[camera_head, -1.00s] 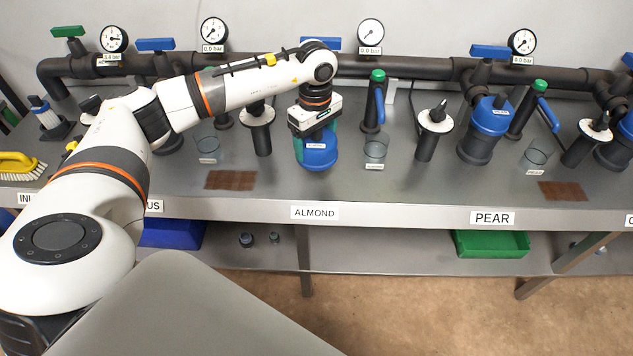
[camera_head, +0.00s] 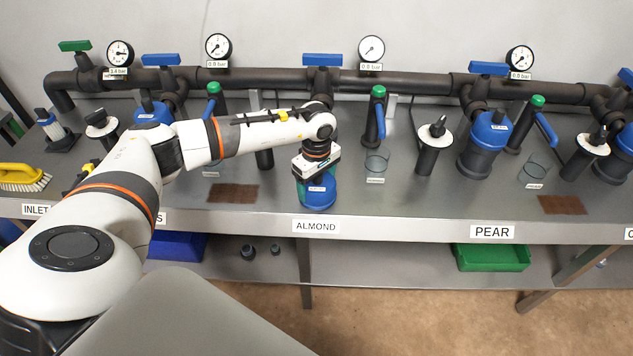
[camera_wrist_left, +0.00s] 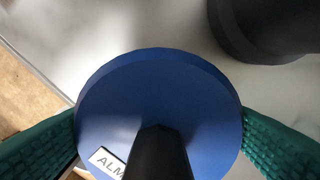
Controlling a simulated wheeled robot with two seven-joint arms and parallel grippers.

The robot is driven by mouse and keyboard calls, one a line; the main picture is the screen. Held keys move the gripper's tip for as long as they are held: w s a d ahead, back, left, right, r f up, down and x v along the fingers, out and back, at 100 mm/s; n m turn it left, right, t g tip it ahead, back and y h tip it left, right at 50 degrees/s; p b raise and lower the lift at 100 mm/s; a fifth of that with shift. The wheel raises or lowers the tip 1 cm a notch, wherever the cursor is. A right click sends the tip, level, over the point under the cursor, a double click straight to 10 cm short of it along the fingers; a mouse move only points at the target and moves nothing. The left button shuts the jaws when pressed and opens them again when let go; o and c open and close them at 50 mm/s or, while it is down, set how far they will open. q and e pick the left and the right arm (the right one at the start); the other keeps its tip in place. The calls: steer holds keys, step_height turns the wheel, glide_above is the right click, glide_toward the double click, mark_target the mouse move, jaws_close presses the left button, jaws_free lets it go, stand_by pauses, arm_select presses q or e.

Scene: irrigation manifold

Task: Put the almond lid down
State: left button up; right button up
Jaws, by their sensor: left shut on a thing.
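The almond lid (camera_head: 320,197) is a round blue cap near the front edge of the bench, behind the ALMOND label. My left gripper (camera_head: 317,186) is shut on it from above, with its teal fingers at the lid's sides. In the left wrist view the blue lid (camera_wrist_left: 105,105) sits between two green ribbed finger pads; a white label reading "ALM" and a dark central part show on it. Grey bench surface shows around it. I cannot tell whether its underside touches the bench. The almond housing is not clearly visible behind my arm. My right gripper is not in view.
A brown mat (camera_head: 233,193) lies left of the lid and a clear cup (camera_head: 377,162) stands to its right. A black post with a white disc (camera_head: 435,131) and the pear housing (camera_head: 482,155) stand further right. A dark round object (camera_wrist_left: 262,28) is close by in the wrist view.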

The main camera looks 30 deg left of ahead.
arm_select(q)
steer(key=o, duration=1)
steer(key=shift+f, duration=0.1)
steer(key=shift+c, duration=0.2)
steer(key=shift+r, duration=0.3)
step_height(320, 180, up, 10)
steer(key=shift+r+b, duration=0.25)
steer(key=shift+b, duration=0.15)
steer(key=shift+r, duration=0.65)
